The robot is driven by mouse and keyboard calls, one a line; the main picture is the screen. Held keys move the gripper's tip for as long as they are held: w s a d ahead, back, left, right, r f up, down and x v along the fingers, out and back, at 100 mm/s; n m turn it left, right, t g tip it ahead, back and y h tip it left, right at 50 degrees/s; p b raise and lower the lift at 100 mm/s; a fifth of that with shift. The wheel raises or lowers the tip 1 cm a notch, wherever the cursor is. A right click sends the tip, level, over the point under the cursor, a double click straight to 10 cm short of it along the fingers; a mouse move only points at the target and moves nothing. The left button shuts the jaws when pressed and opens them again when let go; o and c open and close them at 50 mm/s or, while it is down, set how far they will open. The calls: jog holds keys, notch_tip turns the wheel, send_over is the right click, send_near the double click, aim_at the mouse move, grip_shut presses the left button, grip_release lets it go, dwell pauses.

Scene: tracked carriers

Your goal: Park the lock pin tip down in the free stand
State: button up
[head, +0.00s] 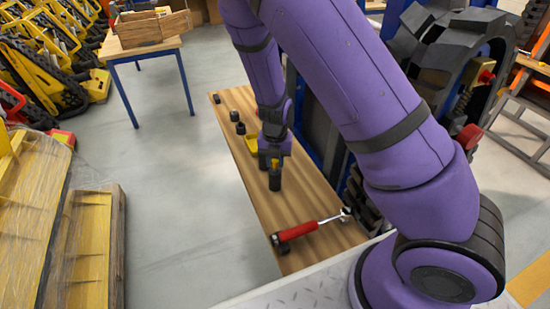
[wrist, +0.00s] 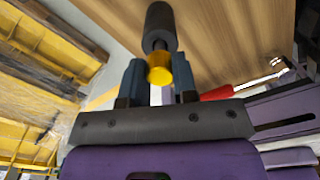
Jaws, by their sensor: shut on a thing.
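My gripper (head: 274,164) is low over the wooden bench. It is shut on the lock pin; in the wrist view, a yellow end (wrist: 158,70) shows between the two fingers. A dark cylinder (wrist: 160,25) continues beyond the yellow end. It also shows in the head view (head: 275,181) just below my gripper, roughly upright. I cannot tell whether this cylinder is part of the pin or a stand around it. The pin's tip is not clearly seen. Small dark round holders, one at the far end (head: 217,98) and others nearer (head: 235,116), stand along the bench's left side.
Dark machinery (head: 440,50) stands at the right.

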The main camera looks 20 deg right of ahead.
jog(key=shift+f, duration=1)
jog(key=o, duration=1)
notch_tip(320, 180, up, 11)
jog(key=shift+f, duration=0.1)
